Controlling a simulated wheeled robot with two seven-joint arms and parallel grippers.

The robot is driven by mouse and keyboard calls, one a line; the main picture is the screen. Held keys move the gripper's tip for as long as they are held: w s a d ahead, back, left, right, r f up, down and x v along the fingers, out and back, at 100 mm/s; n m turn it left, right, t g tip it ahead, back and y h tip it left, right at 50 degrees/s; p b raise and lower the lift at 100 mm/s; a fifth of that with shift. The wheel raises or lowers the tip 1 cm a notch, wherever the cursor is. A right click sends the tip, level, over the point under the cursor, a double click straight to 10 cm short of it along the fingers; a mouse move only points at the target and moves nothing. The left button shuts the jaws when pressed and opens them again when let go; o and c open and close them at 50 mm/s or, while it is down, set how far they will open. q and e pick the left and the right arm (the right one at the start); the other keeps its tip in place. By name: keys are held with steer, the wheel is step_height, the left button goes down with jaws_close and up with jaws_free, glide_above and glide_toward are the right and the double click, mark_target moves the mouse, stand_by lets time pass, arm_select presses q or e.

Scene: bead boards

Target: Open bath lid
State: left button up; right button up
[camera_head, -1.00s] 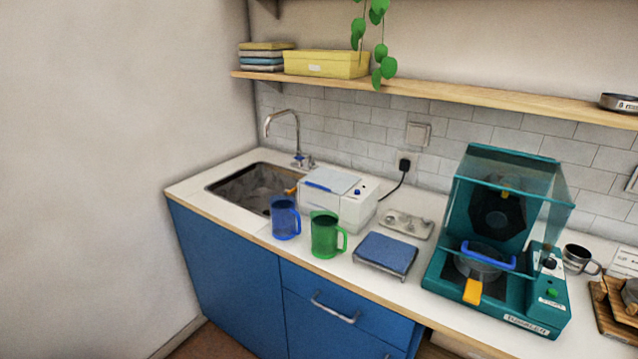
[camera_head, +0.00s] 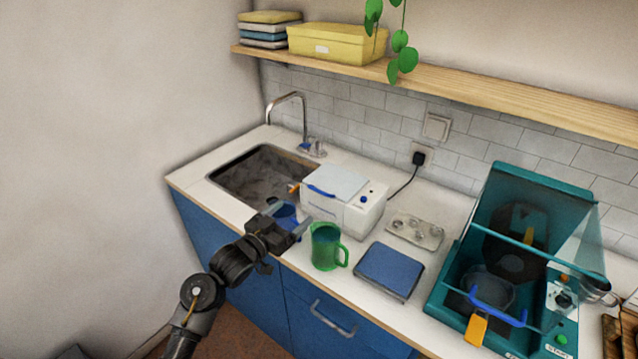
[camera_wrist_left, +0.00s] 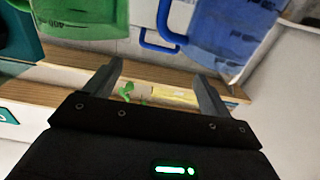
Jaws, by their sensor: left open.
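The bath is a white box (camera_head: 342,211) on the counter beside the sink. Its pale lid (camera_head: 337,183) lies on top, closed, with a blue handle (camera_head: 321,190) along the left front edge. My left gripper (camera_head: 288,218) is open and empty. It is in front of the bath, by the blue mug (camera_head: 285,210), which it partly hides. My right gripper is not in view.
A green mug (camera_head: 325,247) stands just right of my left gripper, in front of the bath. A blue-topped plate (camera_head: 390,268) and a grey tray (camera_head: 415,231) are further right, then a teal machine (camera_head: 447,291). The sink (camera_head: 262,172) lies left of the bath.

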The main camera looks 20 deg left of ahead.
mark_target(318, 191)
arm_select(q)
steer(key=x, duration=0.3)
steer(key=p+x, duration=0.1)
steer(key=x, duration=0.2)
steer(key=p+x, duration=0.1)
steer(key=x, duration=0.2)
steer(key=shift+d+r, duration=0.15)
steer(key=shift+r, duration=0.1)
steer(key=shift+w+d, duration=0.15)
steer(key=shift+w, duration=0.1)
steer(key=shift+w+d+f, duration=0.15)
steer(key=shift+w, duration=0.3)
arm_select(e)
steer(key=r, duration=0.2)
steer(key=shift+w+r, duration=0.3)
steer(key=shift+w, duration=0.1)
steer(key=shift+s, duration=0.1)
